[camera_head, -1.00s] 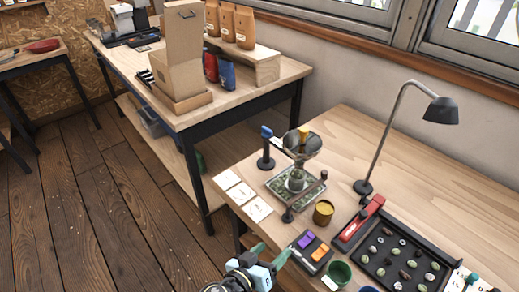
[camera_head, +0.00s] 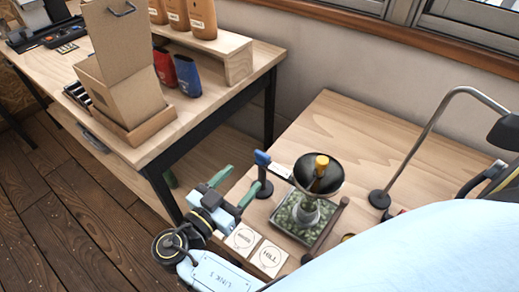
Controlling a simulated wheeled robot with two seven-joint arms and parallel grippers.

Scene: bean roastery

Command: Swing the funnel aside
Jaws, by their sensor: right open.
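A yellow-topped piece (camera_head: 321,164) stands up in the bowl. A bar with a blue end (camera_head: 262,158) reaches from the funnel's left side, near a short black post (camera_head: 264,187). My right gripper (camera_head: 238,187) is open and empty, with green fingers, left of the blue end and apart from it. My light blue right arm covers the lower right of the view. My left gripper is not in view.
Printed cards (camera_head: 268,257) lie at the table's left edge, beside my right gripper. A desk lamp (camera_head: 425,140) stands at the right. The back of the table (camera_head: 340,118) is bare. A second table at left holds a cardboard box (camera_head: 118,92) and bags.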

